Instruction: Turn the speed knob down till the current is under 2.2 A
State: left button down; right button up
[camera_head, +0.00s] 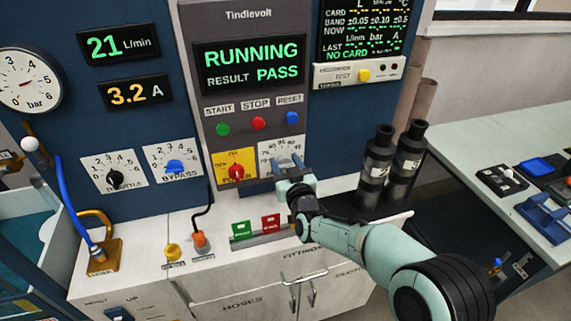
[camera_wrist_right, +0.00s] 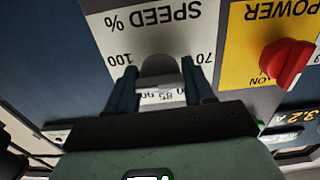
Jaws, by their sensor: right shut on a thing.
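The amber current display (camera_head: 135,92) on the blue panel reads 3.2 A. The speed dial plate (camera_head: 272,147) is at the lower right of the grey control panel, partly covered by my right gripper (camera_head: 291,166). In the right wrist view, the grey speed knob (camera_wrist_right: 158,68) sits between the two fingers of my right gripper (camera_wrist_right: 160,84), which is shut on it. The plate there reads SPEED %, upside down, with 70 and 100 visible beside the fingers. The knob's pointer cannot be made out. My left gripper is not in view.
The red power switch (camera_head: 236,173) is close left of my right gripper. The main screen (camera_head: 250,65) reads RUNNING, RESULT PASS; the flow display (camera_head: 118,43) reads 21 L/min. Two black cylinders (camera_head: 376,170) stand right of the gripper, near my arm.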

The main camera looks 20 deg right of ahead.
jog(key=shift+r, duration=0.1)
jog(key=n, duration=0.2)
jog(key=shift+n, duration=0.3)
jog(key=shift+a+r+n, duration=0.1)
jog(key=shift+a+n, duration=0.05)
jog(key=shift+n, duration=1.25)
jog(key=o, duration=1)
jog(key=shift+s, duration=0.1)
